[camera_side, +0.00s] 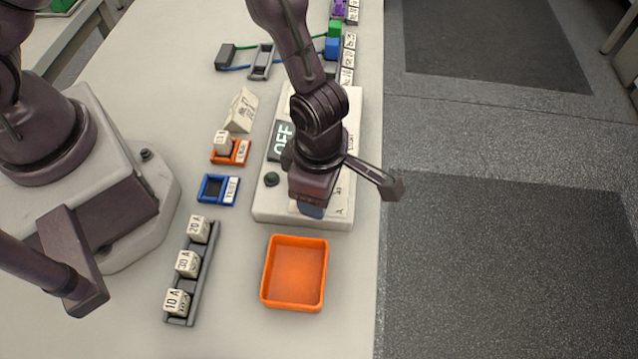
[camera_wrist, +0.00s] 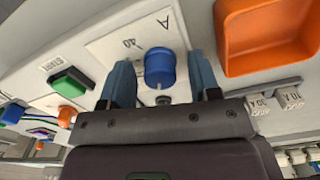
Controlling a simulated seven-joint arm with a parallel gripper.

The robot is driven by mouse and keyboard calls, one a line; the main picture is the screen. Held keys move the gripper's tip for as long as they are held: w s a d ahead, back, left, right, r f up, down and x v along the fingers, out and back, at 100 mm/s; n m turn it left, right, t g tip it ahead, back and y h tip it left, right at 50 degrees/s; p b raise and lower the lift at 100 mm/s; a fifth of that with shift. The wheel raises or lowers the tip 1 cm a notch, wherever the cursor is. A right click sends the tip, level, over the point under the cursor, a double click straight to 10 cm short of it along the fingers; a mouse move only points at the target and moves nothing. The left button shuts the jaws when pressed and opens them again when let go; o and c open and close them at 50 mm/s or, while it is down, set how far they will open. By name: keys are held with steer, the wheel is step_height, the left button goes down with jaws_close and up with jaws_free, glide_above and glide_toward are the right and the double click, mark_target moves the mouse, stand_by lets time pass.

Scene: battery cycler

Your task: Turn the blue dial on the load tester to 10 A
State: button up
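The load tester (camera_side: 262,207) is a white box with a dark display reading OFF (camera_side: 283,140). In the wrist view its blue dial (camera_wrist: 160,65) stands on a white scale plate marked A, with 40 legible beside it. A short pale mark shows at the dial's lower edge; I cannot tell which value it indicates. My gripper (camera_wrist: 161,80) is open, one blue-grey finger on each side of the dial, with gaps visible between. In the side view my gripper (camera_side: 312,205) is low over the tester's near end and mostly hides the dial and scale.
A green START button (camera_wrist: 70,80) and an orange knob (camera_wrist: 67,116) sit left of the dial in the wrist view. An orange tray (camera_side: 295,302) lies just in front of the tester. A grey rack (camera_side: 204,262) holds cells marked 20 A, 30 A and 10 A.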

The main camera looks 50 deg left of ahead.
step_height(320, 180, up, 13)
stand_by(0.6)
